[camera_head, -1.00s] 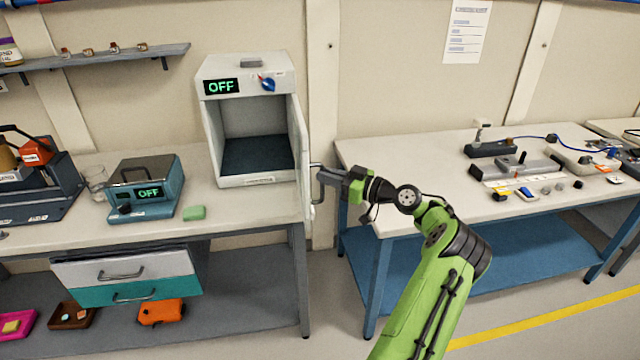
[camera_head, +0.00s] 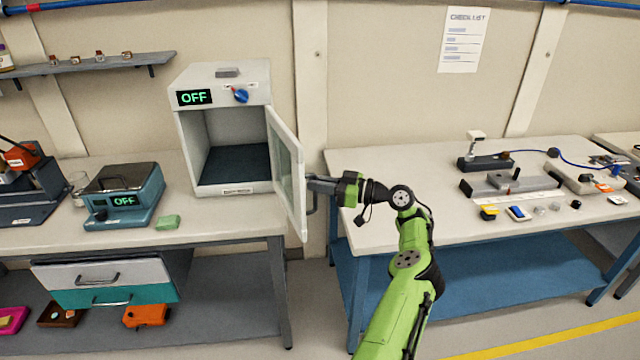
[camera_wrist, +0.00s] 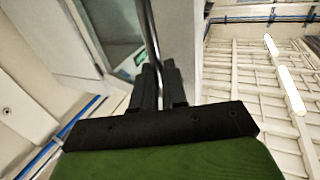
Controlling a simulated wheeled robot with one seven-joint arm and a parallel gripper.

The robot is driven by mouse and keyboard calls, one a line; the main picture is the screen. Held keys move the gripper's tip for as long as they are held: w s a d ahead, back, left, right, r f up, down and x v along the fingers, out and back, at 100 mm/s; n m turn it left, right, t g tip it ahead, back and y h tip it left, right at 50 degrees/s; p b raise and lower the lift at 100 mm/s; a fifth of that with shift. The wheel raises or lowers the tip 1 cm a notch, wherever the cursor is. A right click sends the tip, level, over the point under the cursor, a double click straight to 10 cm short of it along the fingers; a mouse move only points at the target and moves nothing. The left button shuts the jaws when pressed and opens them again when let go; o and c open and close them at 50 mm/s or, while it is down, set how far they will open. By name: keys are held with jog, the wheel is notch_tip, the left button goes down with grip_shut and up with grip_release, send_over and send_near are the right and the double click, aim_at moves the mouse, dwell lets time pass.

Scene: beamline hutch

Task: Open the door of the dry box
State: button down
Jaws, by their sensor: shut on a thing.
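The dry box (camera_head: 225,80) is a white cabinet on the left bench, with an "OFF" display and a blue knob on its upper front. Its dark-floored inside shows. Its door (camera_head: 287,150), white-framed with a glass pane, is hinged on the right and stands partly open, swung out toward the front. My gripper (camera_head: 314,186) is at the door's outer side, shut on the door handle (camera_head: 312,205). In the wrist view the handle (camera_wrist: 150,40) is a metal bar running between the two fingers (camera_wrist: 160,88), with the door frame (camera_wrist: 85,35) beside it.
A teal device (camera_head: 124,195) with an "OFF" display and a green block (camera_head: 167,222) stand left of the dry box. Drawers (camera_head: 105,280) hang under that bench. A second bench (camera_head: 400,235) with several tools is on the right. A floor gap separates the benches.

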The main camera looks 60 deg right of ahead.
jog(key=shift+w, duration=0.25)
jog(key=c, duration=1.5)
grip_release()
jog(key=shift+c, duration=0.2)
jog(key=o, duration=0.4)
jog(key=shift+w+d+f, duration=0.25)
jog(key=shift+w+f, duration=0.05)
jog(key=shift+w, duration=0.2)
jog(key=shift+s+a, duration=0.1)
jog(key=shift+s, duration=0.1)
jog(key=v, duration=1.6)
